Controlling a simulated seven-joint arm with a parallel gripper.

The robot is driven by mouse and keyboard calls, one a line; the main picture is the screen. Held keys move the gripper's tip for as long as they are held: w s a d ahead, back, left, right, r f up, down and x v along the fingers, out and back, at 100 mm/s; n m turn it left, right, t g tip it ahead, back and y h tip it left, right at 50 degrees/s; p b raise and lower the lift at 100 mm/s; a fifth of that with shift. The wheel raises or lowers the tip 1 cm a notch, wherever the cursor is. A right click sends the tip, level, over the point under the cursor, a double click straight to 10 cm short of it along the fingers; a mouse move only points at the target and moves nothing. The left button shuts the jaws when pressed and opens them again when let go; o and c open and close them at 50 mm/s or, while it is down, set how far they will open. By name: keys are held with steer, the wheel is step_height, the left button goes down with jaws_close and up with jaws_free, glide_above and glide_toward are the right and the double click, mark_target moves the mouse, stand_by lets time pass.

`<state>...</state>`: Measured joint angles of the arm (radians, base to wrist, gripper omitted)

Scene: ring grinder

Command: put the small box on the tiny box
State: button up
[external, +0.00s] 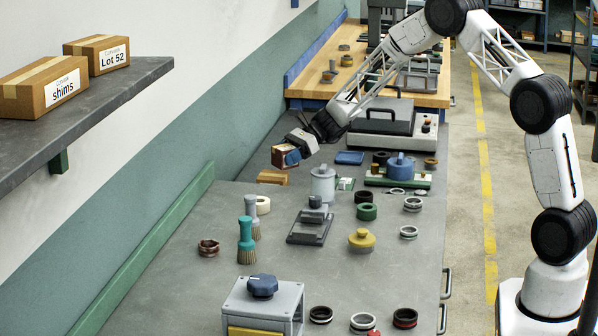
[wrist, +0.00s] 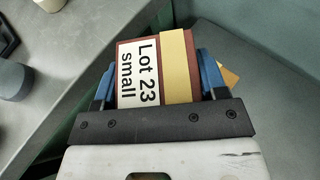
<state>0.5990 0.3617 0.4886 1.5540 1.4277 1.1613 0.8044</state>
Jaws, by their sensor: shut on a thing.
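The small box (wrist: 138,72) is brown with a tan tape band and a white label reading "Lot 23 small" in the wrist view. My gripper (wrist: 160,70) is shut on it, with blue fingers at its two sides. In the external view, my gripper (external: 290,155) holds the small box (external: 279,157) tilted above the bench. A tan box (external: 272,177) lies just below it near the bench's left side and seems to be the tiny box; its label is not readable. In the wrist view, a tan corner (wrist: 230,75) shows behind the right finger, mostly hidden.
A grey canister (external: 323,185) stands close to the right of the tan box. A wall shelf (external: 90,105) with two boxes is at the left.

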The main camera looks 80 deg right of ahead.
glide_above(273, 175)
steer(key=shift+a+f, duration=0.15)
steer(key=shift+f, duration=0.05)
stand_by(0.4)
steer(key=shift+f, duration=1.75)
steer(key=shift+f, duration=0.1)
steer(key=o, duration=1.1)
steer(key=v, duration=1.2)
